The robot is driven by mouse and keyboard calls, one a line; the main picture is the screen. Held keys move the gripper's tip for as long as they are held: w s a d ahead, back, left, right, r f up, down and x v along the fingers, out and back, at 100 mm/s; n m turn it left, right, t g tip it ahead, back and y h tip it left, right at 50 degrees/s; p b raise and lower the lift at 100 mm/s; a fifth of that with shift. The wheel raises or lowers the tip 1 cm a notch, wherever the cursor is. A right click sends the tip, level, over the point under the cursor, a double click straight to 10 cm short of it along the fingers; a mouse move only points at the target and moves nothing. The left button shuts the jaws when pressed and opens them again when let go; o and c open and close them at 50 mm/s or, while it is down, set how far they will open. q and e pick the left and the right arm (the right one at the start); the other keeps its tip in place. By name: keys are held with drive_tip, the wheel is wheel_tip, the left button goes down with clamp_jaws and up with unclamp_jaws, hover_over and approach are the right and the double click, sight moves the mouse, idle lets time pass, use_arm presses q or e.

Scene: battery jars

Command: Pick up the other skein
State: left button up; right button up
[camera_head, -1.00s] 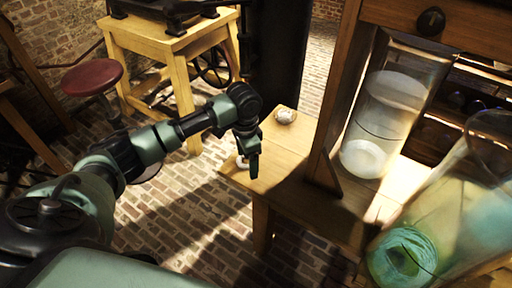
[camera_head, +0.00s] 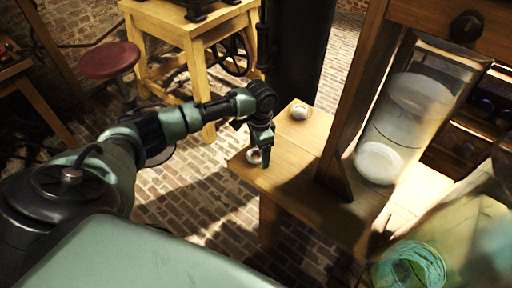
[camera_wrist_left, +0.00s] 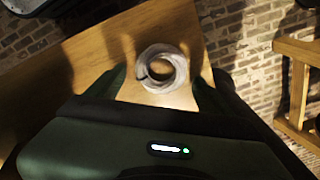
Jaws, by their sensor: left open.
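A pale, ring-shaped skein (camera_head: 253,157) lies near the corner of the wooden table, partly hidden by my left gripper (camera_head: 264,158) in the head view. In the left wrist view the skein (camera_wrist_left: 147,58) is a greyish-white coil with an open middle. My left gripper (camera_wrist_left: 160,88) is open, with its dark fingers on either side of the coil and a visible space at each side. A second small pale skein (camera_head: 299,111) lies farther back on the same table, apart from the gripper. My right gripper is not in view.
The wooden table (camera_head: 285,150) carries an upright wooden post and a glass jar (camera_head: 405,125) with white contents at right. A teal coil (camera_head: 412,266) shows in glass at the lower right. A red stool (camera_head: 109,60) and wooden stand (camera_head: 185,28) are behind on brick floor.

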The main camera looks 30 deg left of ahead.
use_arm(q)
drive_tip(key=c, duration=1.3)
drive_tip(key=shift+c, duration=0.5)
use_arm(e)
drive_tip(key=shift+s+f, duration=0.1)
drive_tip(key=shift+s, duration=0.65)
use_arm(q)
drive_tip(key=shift+r, duration=0.15)
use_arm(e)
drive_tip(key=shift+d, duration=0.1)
